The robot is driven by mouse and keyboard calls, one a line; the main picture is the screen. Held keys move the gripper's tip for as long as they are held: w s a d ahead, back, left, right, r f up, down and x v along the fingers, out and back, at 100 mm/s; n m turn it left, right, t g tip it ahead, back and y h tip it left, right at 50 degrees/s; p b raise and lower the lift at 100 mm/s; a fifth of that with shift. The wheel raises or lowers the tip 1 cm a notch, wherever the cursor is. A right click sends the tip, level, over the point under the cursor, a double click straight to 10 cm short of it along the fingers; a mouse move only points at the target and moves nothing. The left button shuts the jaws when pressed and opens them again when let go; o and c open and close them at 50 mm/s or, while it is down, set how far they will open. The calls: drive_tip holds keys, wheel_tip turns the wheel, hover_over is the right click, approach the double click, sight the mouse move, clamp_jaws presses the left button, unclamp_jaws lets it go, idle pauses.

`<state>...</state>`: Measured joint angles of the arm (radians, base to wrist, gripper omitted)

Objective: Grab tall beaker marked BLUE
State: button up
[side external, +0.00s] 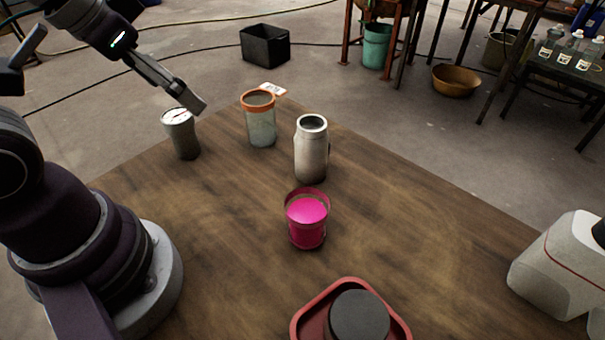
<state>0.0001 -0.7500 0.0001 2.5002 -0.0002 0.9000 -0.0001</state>
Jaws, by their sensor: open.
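I cannot make out a beaker marked BLUE in the side external view. A tall clear vessel with an orange rim (261,128) stands upright near the table's far edge, and its contents look grey-green. A white card (272,89) with unreadable print shows just behind it. A shorter beaker (307,220) with bright pink contents stands nearer the middle. My gripper (189,98) is at the upper left, above and near the grey can, left of the orange-rimmed vessel. It is open, with nothing visible between its fingers, and touches none of the vessels.
A grey can with a white top (182,136) stands at the table's left. A metal canister (311,155) stands between the orange-rimmed vessel and the pink beaker. A red tray (322,303) holding a dark round thing (359,316) is at the front. A white machine (562,262) is at right.

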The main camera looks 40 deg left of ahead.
drive_tip(key=shift+o, duration=0.2)
drive_tip(key=shift+o, duration=0.5)
drive_tip(key=n+g+y, duration=0.1)
drive_tip(key=n+y, duration=0.1)
drive_tip(key=n, duration=0.3)
approach(259, 100)
wheel_tip(259, 100, up, 3)
drive_tip(key=s+d, duration=0.3)
drive_tip(key=shift+n+g, duration=0.3)
drive_tip(key=shift+g, duration=0.1)
drive_tip(key=x, duration=0.4)
drive_tip(key=w+x, duration=0.1)
drive_tip(key=x, duration=0.7)
drive_tip(key=shift+w+a+r, duration=0.25)
drive_tip(key=shift+a+r, duration=0.05)
drive_tip(key=shift+a, duration=0.1)
drive_tip(key=c, duration=1.3)
